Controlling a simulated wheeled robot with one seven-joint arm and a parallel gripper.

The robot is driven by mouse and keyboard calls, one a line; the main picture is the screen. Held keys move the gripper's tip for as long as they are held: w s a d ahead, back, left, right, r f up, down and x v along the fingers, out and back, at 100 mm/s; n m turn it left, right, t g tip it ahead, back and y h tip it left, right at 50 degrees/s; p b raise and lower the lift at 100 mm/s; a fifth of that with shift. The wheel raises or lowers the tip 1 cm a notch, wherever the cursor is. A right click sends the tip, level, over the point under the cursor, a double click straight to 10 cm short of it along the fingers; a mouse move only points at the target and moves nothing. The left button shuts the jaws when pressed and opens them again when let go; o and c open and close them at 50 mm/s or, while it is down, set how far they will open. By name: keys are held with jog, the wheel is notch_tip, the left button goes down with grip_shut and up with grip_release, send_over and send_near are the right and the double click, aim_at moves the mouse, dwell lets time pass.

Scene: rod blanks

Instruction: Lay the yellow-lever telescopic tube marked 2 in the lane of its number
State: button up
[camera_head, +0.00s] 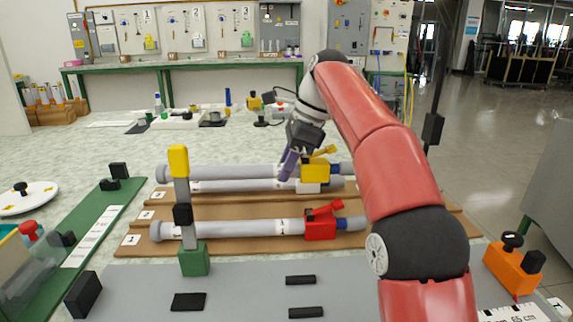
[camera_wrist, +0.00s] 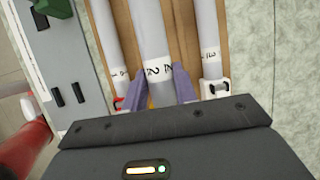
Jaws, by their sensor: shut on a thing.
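The yellow-lever telescopic tube (camera_head: 220,172) is held in my gripper (camera_head: 289,165), which is shut on it near its yellow clamp. It hangs roughly level above the brown lane board (camera_head: 240,205), along the lanes. In the wrist view my gripper (camera_wrist: 158,96) grips this tube (camera_wrist: 150,30), whose band reads 2, between the tubes marked 1 (camera_wrist: 104,30) and 3 (camera_wrist: 207,35). The lane card 2 (camera_head: 146,215) stands at the left end of the middle lane, which looks empty. The clamp's underside is mostly hidden in the wrist view.
The red-lever tube (camera_head: 235,229) lies in the front lane by card 1 (camera_head: 130,240). The white-lever tube (camera_head: 230,187) lies in the back lane, partly covered by the held tube.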

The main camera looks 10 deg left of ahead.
aim_at(306, 157)
jog(key=shift+f+b, duration=2.05)
jog(key=shift+f, duration=1.45)
jog(key=shift+f, duration=0.45)
jog(key=o, duration=0.9)
jog(key=shift+c, duration=0.2)
jog(key=p+v, duration=0.3)
jog(key=v, duration=0.4)
jog(key=shift+d+r, duration=0.2)
jog(key=shift+r, duration=0.15)
